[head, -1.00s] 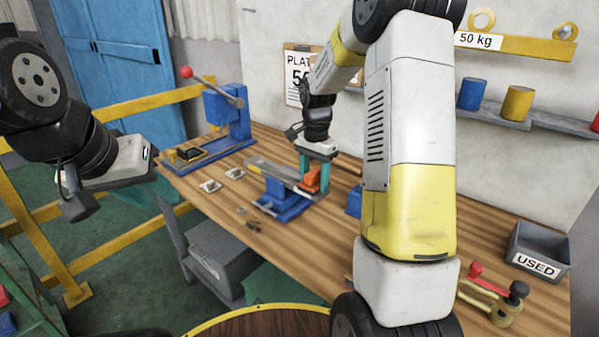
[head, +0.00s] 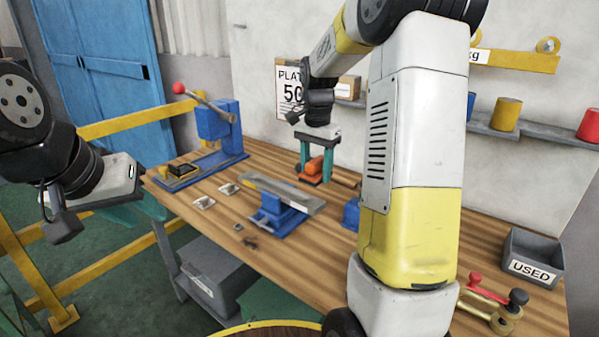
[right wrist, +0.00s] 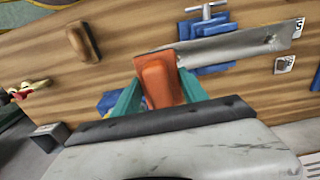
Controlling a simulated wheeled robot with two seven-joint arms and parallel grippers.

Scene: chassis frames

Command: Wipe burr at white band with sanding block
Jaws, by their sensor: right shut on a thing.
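A grey metal bar (head: 285,192) sits in a blue vise (head: 275,214) on the wooden bench. In the right wrist view the bar (right wrist: 235,46) has a small dark spot towards its far right end; I cannot make out a white band. The block (right wrist: 160,82) also shows between the teal fingers in the right wrist view. My left gripper (head: 138,208) hangs left of the bench; its fingers are partly hidden.
A blue lever press (head: 216,125) stands at the back left of the bench. Small pale plates (head: 204,202) lie left of the vise. A grey USED bin (head: 532,258) and a red-handled clamp (head: 490,300) are at the right. A wall shelf (head: 510,133) holds coloured cylinders.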

